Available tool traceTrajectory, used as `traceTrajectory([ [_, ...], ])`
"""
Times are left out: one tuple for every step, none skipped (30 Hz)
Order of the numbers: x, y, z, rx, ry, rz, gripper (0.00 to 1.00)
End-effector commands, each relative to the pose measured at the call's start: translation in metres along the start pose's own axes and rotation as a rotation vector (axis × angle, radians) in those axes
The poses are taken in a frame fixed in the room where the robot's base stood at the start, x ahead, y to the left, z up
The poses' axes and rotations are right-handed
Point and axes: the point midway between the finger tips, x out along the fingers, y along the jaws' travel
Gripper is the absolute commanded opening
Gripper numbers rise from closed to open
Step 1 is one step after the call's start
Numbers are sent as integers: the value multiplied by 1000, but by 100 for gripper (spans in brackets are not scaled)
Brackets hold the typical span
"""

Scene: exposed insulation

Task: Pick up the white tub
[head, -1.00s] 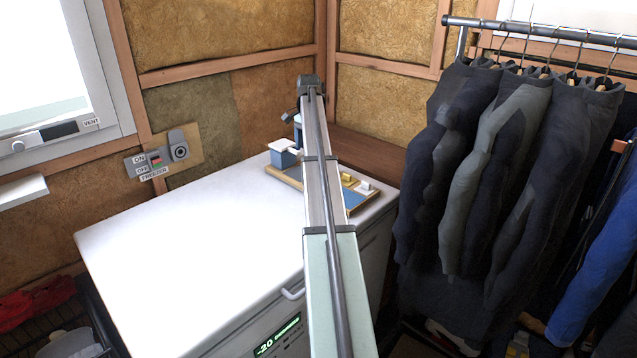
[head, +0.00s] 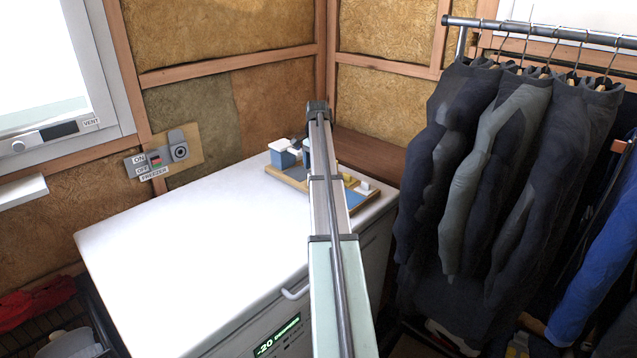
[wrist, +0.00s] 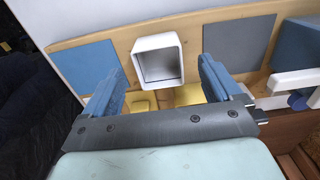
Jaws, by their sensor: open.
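The white tub (wrist: 146,70) is a small, square-mouthed container on a wooden board (wrist: 193,20) in the wrist view. I look down into its open mouth. My gripper (wrist: 161,68) is open, with one blue finger on each side of the tub and a visible gap to each. Nothing is held. I cannot tell how far the fingertips are above the board. In the head view my arm covers the middle of the board (head: 287,180), and I cannot pick out the tub there with certainty.
The board has blue (wrist: 85,66) and grey (wrist: 238,42) squares. Yellow pieces (wrist: 190,94) lie near the fingers, and a white piece (wrist: 284,88) stands at right. The board rests on a white freezer (head: 190,240), whose lid is otherwise clear.

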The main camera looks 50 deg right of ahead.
Motion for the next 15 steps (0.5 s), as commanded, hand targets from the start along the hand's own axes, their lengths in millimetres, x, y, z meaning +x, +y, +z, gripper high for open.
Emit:
traceTrajectory([
  [3, 0, 0, 0, 0, 0, 92],
  [5, 1, 0, 0, 0, 0, 92],
  [9, 1, -1, 0, 0, 0, 92],
  [12, 1, -1, 0, 0, 0, 92],
  [16, 1, -1, 0, 0, 0, 92],
  [22, 2, -2, 0, -1, 1, 92],
  [26, 2, -2, 0, -1, 1, 92],
  [30, 2, -3, 0, -1, 1, 92],
  [35, 2, -2, 0, -1, 1, 92],
  [39, 2, -2, 0, 0, 0, 92],
  [42, 2, -2, 0, 0, 0, 92],
  [46, 2, -2, 1, 0, -1, 92],
  [48, 2, -2, 1, 0, -1, 92],
  [49, 2, -2, 1, 0, -1, 92],
  [50, 2, -3, 1, 1, -1, 92],
])
